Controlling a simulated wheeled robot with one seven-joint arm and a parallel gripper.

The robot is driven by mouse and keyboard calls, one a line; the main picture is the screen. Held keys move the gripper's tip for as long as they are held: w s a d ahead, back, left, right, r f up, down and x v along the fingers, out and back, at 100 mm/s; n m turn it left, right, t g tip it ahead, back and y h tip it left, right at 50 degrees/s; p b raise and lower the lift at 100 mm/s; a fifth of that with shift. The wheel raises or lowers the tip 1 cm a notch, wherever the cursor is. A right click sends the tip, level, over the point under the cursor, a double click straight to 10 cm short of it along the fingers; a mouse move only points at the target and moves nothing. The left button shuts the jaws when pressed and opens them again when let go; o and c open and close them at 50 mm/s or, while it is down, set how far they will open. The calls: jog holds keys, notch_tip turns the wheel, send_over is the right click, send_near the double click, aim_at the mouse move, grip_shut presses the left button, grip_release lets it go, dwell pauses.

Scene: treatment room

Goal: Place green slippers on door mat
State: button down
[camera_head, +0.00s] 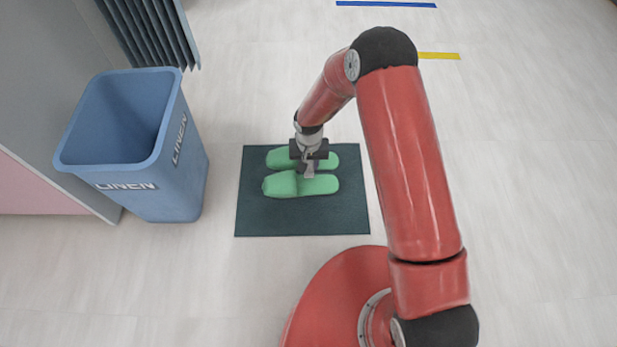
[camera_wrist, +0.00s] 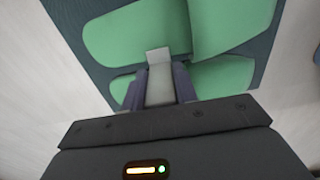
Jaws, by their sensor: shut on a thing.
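Two green slippers lie side by side on the dark green door mat (camera_head: 262,218). Their toes point left in the head view. The near slipper (camera_head: 318,186) and the far slipper (camera_head: 279,158) both lie within the mat's edges. My gripper (camera_head: 308,173) is low over the pair, shut on a slipper, with its finger between the two. The wrist view shows the gripper (camera_wrist: 158,72) there, in front of one slipper (camera_wrist: 135,35) and partly covering the other (camera_wrist: 222,76). Which slipper is held is hard to tell; the grip itself is hidden.
A blue linen bin (camera_head: 175,185) stands on the floor left of the mat. A grey and pink wall or cabinet (camera_head: 40,120) is behind it, with a dark ribbed panel (camera_head: 150,30) at the top left. The floor (camera_head: 530,180) to the right is clear.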

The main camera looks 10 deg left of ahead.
aim_at(309, 172)
notch_tip(309, 172, down, 8)
jog(key=shift+r+b, duration=0.2)
jog(key=shift+b, duration=0.3)
jog(key=shift+f, duration=0.1)
jog(key=c, duration=1.1)
grip_release()
notch_tip(309, 172, up, 12)
jog(key=shift+r+p, duration=0.15)
jog(key=shift+p, duration=0.85)
